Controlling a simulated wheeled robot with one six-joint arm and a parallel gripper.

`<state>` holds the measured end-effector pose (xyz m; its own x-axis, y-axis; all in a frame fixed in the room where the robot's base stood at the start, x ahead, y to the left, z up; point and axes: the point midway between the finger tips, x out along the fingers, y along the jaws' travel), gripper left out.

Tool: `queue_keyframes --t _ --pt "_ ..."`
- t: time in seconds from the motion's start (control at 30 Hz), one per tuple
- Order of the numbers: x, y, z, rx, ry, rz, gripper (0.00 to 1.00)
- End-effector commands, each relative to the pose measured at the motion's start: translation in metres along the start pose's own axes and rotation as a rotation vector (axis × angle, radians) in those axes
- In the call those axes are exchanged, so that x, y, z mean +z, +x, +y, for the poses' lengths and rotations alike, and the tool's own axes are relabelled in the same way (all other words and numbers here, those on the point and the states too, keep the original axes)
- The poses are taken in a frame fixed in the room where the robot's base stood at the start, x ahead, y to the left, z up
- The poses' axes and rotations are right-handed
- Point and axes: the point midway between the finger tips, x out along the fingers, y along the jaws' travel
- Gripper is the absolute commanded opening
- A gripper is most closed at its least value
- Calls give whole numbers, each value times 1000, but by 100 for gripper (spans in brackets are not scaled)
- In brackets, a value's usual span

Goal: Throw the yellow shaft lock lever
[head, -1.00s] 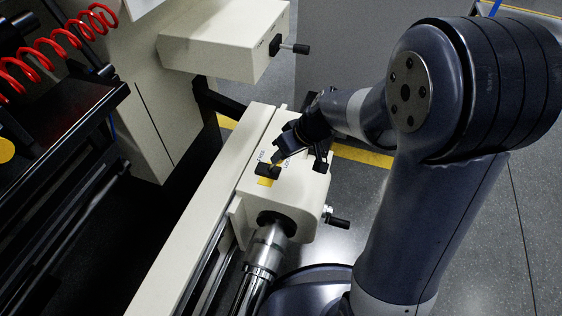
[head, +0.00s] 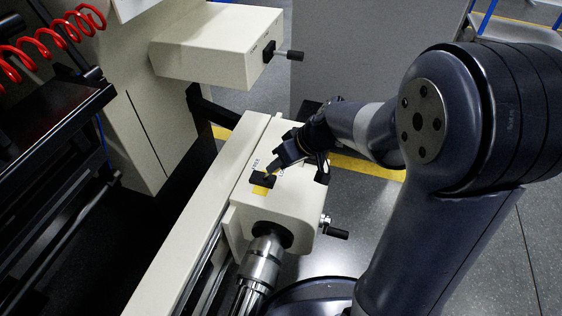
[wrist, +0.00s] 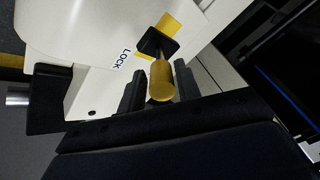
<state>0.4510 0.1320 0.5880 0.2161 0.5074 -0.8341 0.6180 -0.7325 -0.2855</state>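The yellow lever (wrist: 161,80) shows in the wrist view, rising from a black hub (wrist: 158,41) on a cream housing, with the word LOCK beside it. A yellow patch (wrist: 170,24) lies behind the hub. My gripper (wrist: 159,88) has one dark finger on each side of the lever's rounded end. The fingers are apart, with a narrow gap on the left; contact on the right cannot be told. In the head view my gripper (head: 272,170) is at the hub (head: 262,180) on top of the cream housing (head: 290,215), and hides most of the lever.
A black handle (head: 337,234) sticks out of the housing's right side. A metal spindle (head: 262,262) comes out of its front. A cream box (head: 217,45) with a black knob (head: 294,56) overhangs behind. A red coiled hose (head: 45,45) hangs at upper left. Open floor lies right.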

Motion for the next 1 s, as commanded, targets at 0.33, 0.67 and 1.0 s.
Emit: queue_keyframes --t 0.33,0.67,1.0 --pt "-1 0 0 0 -1 1 45" --pt "-3 -43 0 3 0 4 45" --pt "-2 -100 0 2 0 3 45"
